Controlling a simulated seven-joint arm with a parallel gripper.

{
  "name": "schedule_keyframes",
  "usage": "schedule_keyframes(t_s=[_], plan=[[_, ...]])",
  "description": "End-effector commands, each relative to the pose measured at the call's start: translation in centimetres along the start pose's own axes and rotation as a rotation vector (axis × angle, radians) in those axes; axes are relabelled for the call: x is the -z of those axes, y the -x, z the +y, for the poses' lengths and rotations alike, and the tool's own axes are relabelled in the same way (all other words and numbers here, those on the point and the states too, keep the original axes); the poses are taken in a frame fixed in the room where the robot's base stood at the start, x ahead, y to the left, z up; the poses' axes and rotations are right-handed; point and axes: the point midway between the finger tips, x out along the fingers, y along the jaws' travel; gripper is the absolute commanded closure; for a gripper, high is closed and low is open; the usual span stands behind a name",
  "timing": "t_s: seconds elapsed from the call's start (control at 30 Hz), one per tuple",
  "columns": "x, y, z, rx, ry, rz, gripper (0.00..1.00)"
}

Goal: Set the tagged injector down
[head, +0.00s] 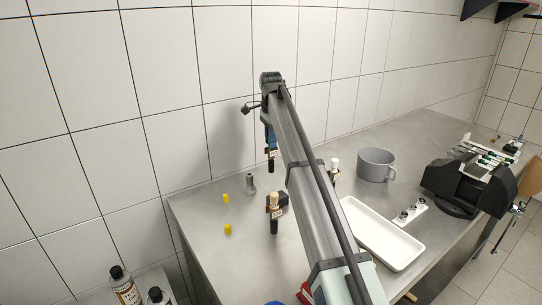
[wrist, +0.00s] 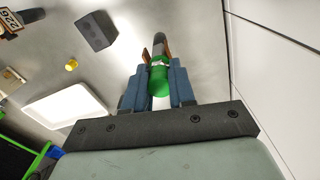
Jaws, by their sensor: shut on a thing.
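My gripper (wrist: 160,72) has blue fingers, shut on an injector (wrist: 159,78) with a green end facing the wrist camera and a dark body beyond it. In the head view the held injector (head: 271,160) hangs roughly upright below my gripper (head: 270,140), with a pale tag on it. It appears to be above the bench; whether its tip touches anything I cannot tell.
Two yellow caps (head: 227,229) and a small grey metal piece (head: 250,184) stand on the left. A white tray (head: 381,238), a grey mug (head: 375,163), a white strip (head: 410,213) and a black device (head: 465,185) are on the right. A dark block (wrist: 97,31) shows in the wrist view.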

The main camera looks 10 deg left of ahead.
Motion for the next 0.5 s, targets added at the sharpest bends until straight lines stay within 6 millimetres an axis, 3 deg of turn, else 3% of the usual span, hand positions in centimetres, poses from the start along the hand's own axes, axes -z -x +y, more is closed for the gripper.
schedule_keyframes(t_s=[0.5], plan=[[0.0, -5.0, 0.0, 0.000, 0.001, 0.000, 1.00]])
